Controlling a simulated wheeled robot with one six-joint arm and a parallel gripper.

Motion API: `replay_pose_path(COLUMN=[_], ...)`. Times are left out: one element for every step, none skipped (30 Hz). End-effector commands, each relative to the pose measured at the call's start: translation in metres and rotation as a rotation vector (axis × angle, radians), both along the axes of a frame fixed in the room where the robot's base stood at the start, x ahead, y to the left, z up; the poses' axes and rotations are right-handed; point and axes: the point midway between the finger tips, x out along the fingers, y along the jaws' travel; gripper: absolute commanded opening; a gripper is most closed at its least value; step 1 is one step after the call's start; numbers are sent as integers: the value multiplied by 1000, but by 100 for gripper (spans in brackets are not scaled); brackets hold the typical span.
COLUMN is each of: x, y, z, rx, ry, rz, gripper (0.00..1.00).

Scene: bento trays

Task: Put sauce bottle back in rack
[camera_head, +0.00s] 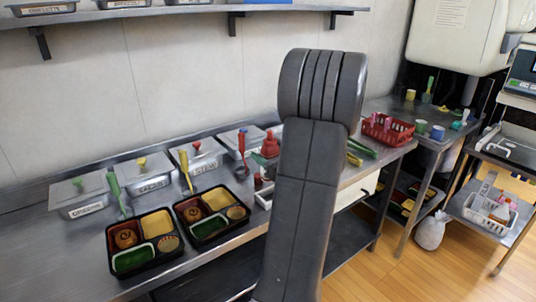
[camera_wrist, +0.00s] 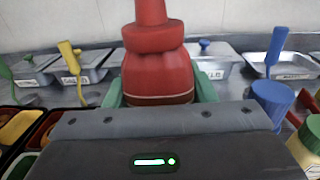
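The red sauce bottle (camera_wrist: 158,75) stands upright in the middle of the wrist view, with its nozzle at the top edge. The green fingers of my gripper (camera_wrist: 160,98) touch it on both sides and appear shut on it. Its lower part is hidden by the gripper body. In the head view a red bottle top (camera_head: 270,146) shows just left of my arm, which hides my gripper. A white rack edge (camera_head: 264,198) shows beside my arm at the counter front, mostly hidden.
Two black bento trays (camera_head: 144,268) (camera_head: 213,240) with food lie on the counter at left. Several lidded metal pans (camera_head: 83,195) with coloured utensils line the wall behind. A red basket (camera_head: 388,131) stands at right. A wall shelf (camera_head: 180,13) runs above.

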Motion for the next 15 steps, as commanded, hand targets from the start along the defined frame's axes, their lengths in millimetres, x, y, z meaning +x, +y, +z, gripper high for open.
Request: replay_pose_path(x=[0, 0, 0, 0, 0, 0, 0, 0, 0, 0, 0, 0, 0, 0, 0], y=[0, 0, 0, 0, 0, 0, 0, 0, 0, 0, 0, 0, 0, 0, 0], z=[-6, -9, -13, -15, -18, -23, -26, -29, -33, -36, -39, -43, -46, -49, -53], rx=[1, 1, 1, 1, 2, 2, 2, 2, 2, 2, 1, 1, 1, 1, 1], ry=[1, 1, 1, 1, 1, 1, 1, 1, 1, 1, 1, 1, 1, 1, 0], rz=[0, 0, 0, 0, 0, 0, 0, 0, 0, 0, -1, -1, -1, -1, -1], gripper=[46, 46, 46, 46, 46, 46, 46, 46, 46, 46, 46, 46, 46, 46, 46])
